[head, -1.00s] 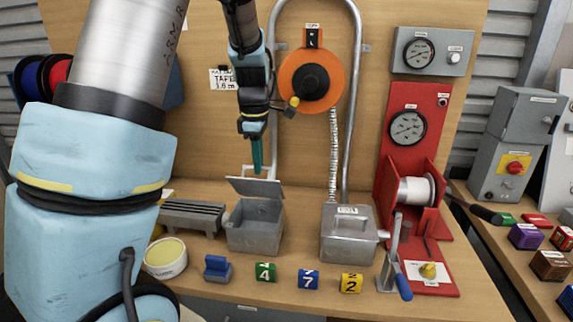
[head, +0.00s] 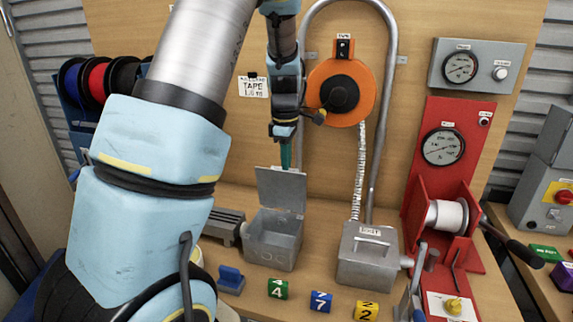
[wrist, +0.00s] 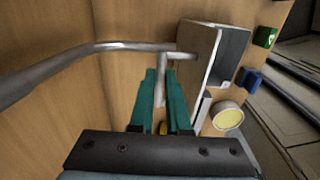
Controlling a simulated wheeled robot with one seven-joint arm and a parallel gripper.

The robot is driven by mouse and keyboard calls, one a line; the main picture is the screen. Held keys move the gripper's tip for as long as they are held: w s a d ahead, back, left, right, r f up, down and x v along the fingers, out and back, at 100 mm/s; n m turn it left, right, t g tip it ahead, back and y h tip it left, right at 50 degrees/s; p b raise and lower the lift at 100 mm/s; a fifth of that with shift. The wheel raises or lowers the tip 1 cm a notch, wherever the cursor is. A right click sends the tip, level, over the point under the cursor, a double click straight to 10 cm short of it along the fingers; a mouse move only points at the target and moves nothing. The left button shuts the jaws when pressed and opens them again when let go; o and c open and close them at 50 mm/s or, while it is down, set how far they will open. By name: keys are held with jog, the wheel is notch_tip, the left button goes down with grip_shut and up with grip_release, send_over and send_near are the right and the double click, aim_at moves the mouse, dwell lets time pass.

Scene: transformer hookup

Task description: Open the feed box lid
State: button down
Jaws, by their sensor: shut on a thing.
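The feed box (head: 271,253) is a grey metal box on the bench in the head view. I cannot read a label on it. Its grey lid (head: 281,192) stands nearly upright at the back, so the box is open and its inside shows. My gripper (head: 286,158) points down at the lid's top edge, its green fingertips partly behind the lid. In the wrist view my gripper (wrist: 162,76) is shut on a grey bar, seemingly the lid's handle (wrist: 178,56). The open box (wrist: 233,58) shows to the right of the fingers there.
A second grey box (head: 368,258) with a closed, handled lid stands to the right. A metal conduit (head: 388,100) and an orange reel (head: 341,93) are behind. Numbered blocks (head: 321,301) and a blue block (head: 231,280) lie in front. A red winch stand (head: 440,190) is right.

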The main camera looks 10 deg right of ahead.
jog(key=c, duration=0.9)
grip_release()
jog(key=shift+r, duration=0.1)
jog(key=r, duration=0.3)
jog(key=r+b, duration=0.1)
jog(key=r, duration=0.3)
jog(key=r+b, duration=0.1)
jog(key=r, duration=0.2)
jog(key=shift+s+a+r, duration=0.1)
jog(key=shift+s+r, duration=0.15)
jog(key=shift+r, duration=0.1)
jog(key=shift+a, duration=0.1)
jog(key=s+a+f+m, duration=0.4)
jog(key=s+a, duration=0.1)
jog(key=s+a+f+m, duration=0.4)
jog(key=s+a+m, duration=0.1)
jog(key=a, duration=0.1)
jog(key=s+a+f+m, duration=0.4)
jog(key=s+a+m, duration=0.1)
jog(key=shift+s+a+f+t, duration=0.1)
jog(key=shift+s+a+t, duration=0.25)
jog(key=shift+t, duration=0.05)
